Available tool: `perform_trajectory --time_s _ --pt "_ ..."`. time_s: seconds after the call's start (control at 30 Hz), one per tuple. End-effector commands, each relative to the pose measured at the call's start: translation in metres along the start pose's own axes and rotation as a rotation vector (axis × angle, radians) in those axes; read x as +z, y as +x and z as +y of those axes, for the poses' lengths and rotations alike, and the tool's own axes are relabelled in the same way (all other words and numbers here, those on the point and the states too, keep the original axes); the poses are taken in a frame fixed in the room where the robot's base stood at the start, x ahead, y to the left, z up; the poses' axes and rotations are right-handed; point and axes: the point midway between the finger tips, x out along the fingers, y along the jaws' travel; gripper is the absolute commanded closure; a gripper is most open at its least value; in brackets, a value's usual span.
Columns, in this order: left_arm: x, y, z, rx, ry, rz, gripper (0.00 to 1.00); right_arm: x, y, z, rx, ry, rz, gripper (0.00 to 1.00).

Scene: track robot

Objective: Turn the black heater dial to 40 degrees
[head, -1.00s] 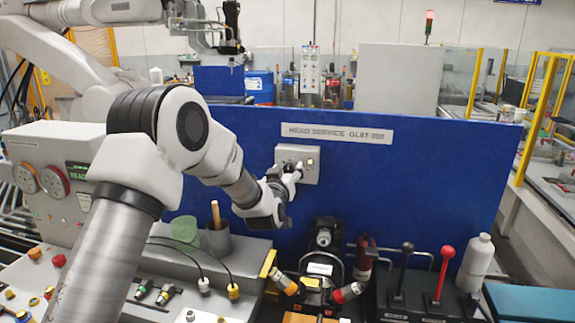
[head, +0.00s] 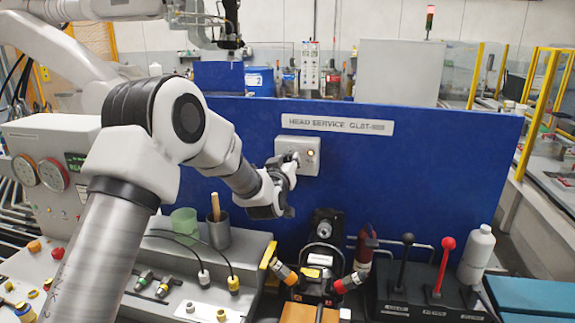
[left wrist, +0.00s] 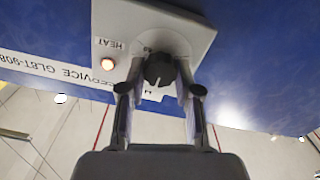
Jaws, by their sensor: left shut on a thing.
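The black heater dial (left wrist: 159,70) sits on a light grey panel marked HEAT (left wrist: 185,32), which is mounted on a blue wall. In the left wrist view, my left gripper (left wrist: 160,76) has one finger on each side of the dial and is shut on it. The dial's pointer angle and any degree marks are too small to read. In the head view, the panel (head: 312,146) shows beside my left gripper (head: 293,163), which mostly hides the dial. A small lit lamp (left wrist: 107,64) is on the panel. My right gripper is not in view.
The blue wall (head: 420,190) stands behind the panel. Below are a black device (head: 325,227), a black lever (head: 404,265), a red-knobbed lever (head: 444,262) and a white bottle (head: 477,254).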

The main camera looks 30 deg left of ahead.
Motion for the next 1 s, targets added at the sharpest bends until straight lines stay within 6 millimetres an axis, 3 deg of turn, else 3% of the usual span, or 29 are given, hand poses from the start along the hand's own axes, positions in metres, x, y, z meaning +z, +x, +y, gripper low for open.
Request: perform_trajectory --time_s 0.03,0.07,0.1,0.13,0.4,0.53,0.9,1.0 --pt "-0.001 0.0 0.0 0.0 0.0 0.001 1.0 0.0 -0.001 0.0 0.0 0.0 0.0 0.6" --pt "-0.001 0.0 0.0 0.0 0.0 0.001 0.6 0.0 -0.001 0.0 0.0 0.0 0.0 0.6" --pt "-0.001 0.0 0.0 0.0 0.0 0.001 0.46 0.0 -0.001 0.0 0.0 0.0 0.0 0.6" --pt "-0.001 0.0 0.0 0.0 0.0 0.001 0.42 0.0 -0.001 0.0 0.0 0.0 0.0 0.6" --pt "-0.001 0.0 0.0 0.0 0.001 0.0 0.42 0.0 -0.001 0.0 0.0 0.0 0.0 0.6" --pt "-0.001 -0.01 0.0 0.0 0.0 0.0 0.42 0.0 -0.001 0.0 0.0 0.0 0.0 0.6" --pt "0.0 -0.097 0.001 0.001 0.002 -0.002 0.42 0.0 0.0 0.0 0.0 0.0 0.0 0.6" --pt "0.0 -0.112 0.001 0.001 0.002 -0.001 0.42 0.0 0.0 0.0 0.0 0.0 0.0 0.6"
